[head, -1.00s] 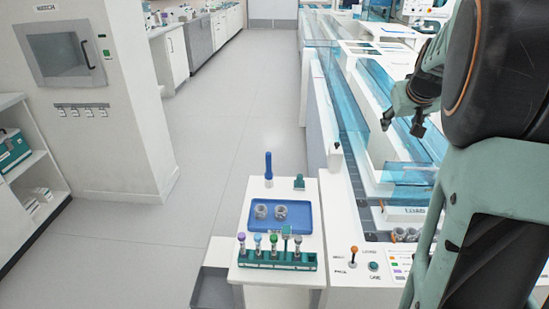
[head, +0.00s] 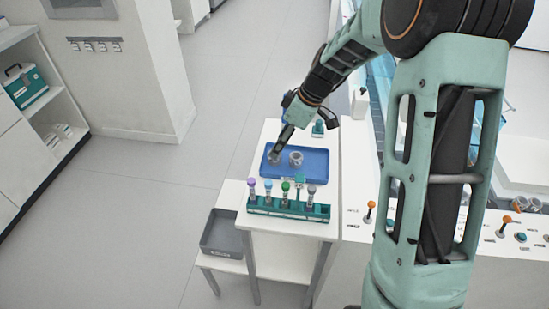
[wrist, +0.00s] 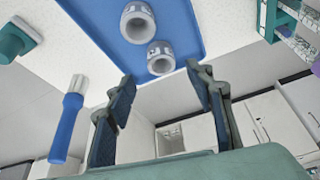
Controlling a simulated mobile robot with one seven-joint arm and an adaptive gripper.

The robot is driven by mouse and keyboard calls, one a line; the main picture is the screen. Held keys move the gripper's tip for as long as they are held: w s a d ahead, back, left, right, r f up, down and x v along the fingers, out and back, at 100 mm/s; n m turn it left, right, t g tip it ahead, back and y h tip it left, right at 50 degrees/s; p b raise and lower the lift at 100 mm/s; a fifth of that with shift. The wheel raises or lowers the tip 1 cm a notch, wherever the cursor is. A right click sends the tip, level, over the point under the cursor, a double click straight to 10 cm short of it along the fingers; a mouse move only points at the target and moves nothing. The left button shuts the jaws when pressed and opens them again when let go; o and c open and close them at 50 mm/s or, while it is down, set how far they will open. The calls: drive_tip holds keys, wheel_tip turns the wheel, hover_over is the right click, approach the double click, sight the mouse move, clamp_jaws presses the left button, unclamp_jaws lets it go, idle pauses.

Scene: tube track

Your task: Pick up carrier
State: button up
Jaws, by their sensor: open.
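Two grey ring-shaped carriers stand side by side on the blue tray (head: 318,172). In the head view, the right carrier (head: 295,158) is in clear sight. The left carrier (head: 274,157) is partly covered by my gripper (head: 279,147), which reaches down over it. In the wrist view, my gripper (wrist: 161,76) is open, with its two fingers apart and nothing between them. The near carrier (wrist: 160,58) lies just beyond the fingertips, roughly centred between them. The other carrier (wrist: 137,22) is farther up the picture on the tray.
A green rack (head: 288,207) of capped tubes stands at the table's front. A blue-handled tool (wrist: 67,120) and a teal block (wrist: 14,40) are near the tray. A grey bin (head: 222,232) sits lower left. Floor to the left is clear.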

drive_tip(key=x, duration=0.4)
drive_tip(key=shift+s+f, duration=0.25)
drive_tip(key=shift+w+a+f, duration=0.15)
drive_tip(key=shift+a+f, duration=0.05)
drive_tip(key=shift+f, duration=0.25)
drive_tip(key=c, duration=0.9)
